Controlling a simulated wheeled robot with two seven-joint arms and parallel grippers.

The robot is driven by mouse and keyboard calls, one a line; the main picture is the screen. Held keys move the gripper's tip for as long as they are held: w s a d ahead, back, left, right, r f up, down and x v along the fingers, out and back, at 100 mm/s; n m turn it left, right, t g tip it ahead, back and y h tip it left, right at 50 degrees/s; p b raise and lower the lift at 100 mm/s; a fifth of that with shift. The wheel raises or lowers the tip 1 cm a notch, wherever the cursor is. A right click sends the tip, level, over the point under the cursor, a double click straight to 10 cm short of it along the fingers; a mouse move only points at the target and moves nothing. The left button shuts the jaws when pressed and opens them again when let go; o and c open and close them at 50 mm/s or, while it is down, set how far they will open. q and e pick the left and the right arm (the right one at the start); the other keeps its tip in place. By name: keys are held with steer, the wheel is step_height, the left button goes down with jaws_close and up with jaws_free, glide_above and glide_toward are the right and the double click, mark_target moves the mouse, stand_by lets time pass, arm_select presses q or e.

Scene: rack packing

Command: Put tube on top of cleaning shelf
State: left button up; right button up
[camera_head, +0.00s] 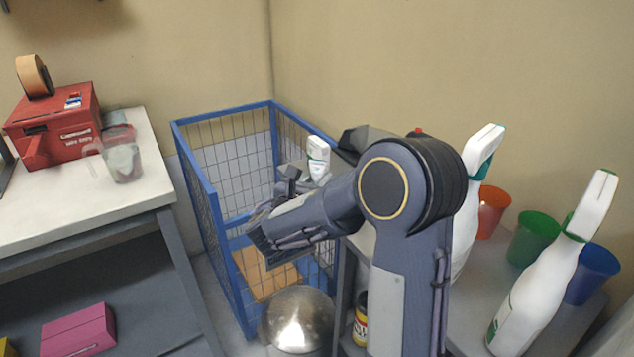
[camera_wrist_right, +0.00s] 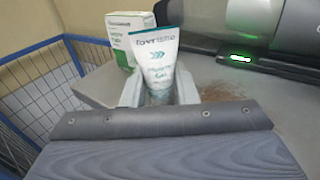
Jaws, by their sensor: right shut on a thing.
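My right gripper (camera_head: 305,182) is shut on a white tube with teal print (camera_wrist_right: 153,62), which stands upright between the fingers (camera_wrist_right: 160,97) in the right wrist view. In the head view a small white and green piece (camera_head: 318,150) shows at the gripper; I cannot tell whether it is the tube or the box. The cleaning shelf (camera_head: 475,270) is the grey unit at the right, partly hidden by my right arm. In the wrist view a grey surface (camera_wrist_right: 215,72) lies behind the tube; contact is unclear. My left gripper is out of view.
A white and green box (camera_wrist_right: 125,28) is just behind the tube. A dark machine with a green light (camera_wrist_right: 240,58) is at right. White spray bottles (camera_head: 540,285) and coloured cups (camera_head: 535,238) stand on the shelf. A blue wire cage (camera_head: 215,215) and white table (camera_head: 60,205) are left.

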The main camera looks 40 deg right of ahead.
steer(key=shift+f, duration=0.2)
steer(key=o, duration=0.9)
steer(key=shift+r, duration=0.1)
steer(key=shift+o, duration=0.2)
steer(key=shift+r, duration=0.25)
steer(key=v, duration=1.2)
steer(key=shift+p, duration=0.35)
steer(key=shift+s+f, duration=0.1)
steer(key=shift+f, duration=0.05)
